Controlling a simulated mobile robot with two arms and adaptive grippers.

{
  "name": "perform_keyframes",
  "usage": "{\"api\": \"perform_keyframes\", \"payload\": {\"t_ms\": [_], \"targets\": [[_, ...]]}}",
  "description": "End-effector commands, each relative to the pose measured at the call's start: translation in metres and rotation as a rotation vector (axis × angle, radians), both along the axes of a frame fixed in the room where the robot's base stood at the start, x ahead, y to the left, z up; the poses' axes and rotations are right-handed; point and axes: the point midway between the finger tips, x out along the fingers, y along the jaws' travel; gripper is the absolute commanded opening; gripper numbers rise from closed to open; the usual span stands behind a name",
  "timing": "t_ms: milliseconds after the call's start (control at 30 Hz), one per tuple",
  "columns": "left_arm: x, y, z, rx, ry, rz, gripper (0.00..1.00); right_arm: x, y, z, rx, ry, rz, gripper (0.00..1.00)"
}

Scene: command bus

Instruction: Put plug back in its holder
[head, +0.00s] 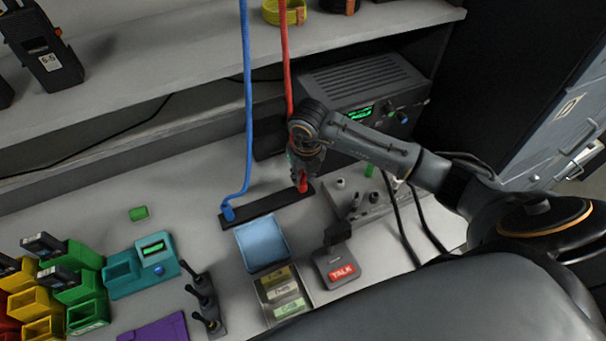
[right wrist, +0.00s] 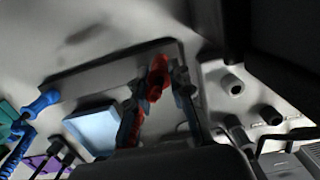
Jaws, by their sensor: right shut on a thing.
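The red plug (head: 303,183) hangs on a red cord (head: 285,60) and is at the right end of the black holder strip (head: 262,206) on the desk. My right gripper (head: 301,170) is shut on the red plug from above. In the right wrist view, the red plug (right wrist: 157,76) shows between the fingers, over the strip's end (right wrist: 95,73). I cannot tell whether its tip is fully seated. The blue plug (head: 228,212) stands at the strip's left end on a blue cord (head: 246,100). My left gripper is not in view.
A radio unit (head: 365,85) stands behind my right gripper. A grey panel with knobs (head: 355,200) is close on its right. A blue pad (head: 262,243) and a TALK box (head: 337,268) lie in front. A shelf (head: 150,80) runs above the desk.

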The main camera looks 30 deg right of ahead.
Motion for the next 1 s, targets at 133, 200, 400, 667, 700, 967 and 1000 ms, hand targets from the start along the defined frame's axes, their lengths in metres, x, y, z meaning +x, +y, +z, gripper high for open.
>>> {"api": "perform_keyframes", "payload": {"t_ms": [133,200,400,667,700,967,1000], "targets": [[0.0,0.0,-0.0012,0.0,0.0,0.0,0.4,-0.0001,0.0,-0.0011,0.0,0.0,0.0,0.01],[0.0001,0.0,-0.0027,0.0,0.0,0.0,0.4,-0.0001,-0.0001,-0.0025,0.0,0.0,0.0,0.01],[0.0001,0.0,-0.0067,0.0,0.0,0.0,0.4,-0.0001,0.0001,-0.0064,0.0,-0.001,0.0,0.01],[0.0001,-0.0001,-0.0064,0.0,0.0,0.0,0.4,-0.0007,0.0002,-0.0065,0.0,0.001,0.0,0.01],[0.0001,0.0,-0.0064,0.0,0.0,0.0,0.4,-0.0008,0.0003,-0.0066,0.0,0.001,0.0,0.01],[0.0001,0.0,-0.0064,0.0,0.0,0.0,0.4,-0.0009,0.0003,-0.007,0.0,0.002,0.0,0.42],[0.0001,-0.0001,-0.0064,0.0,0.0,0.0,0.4,-0.001,0.0003,-0.0069,0.0,0.002,0.0,0.48]]}}
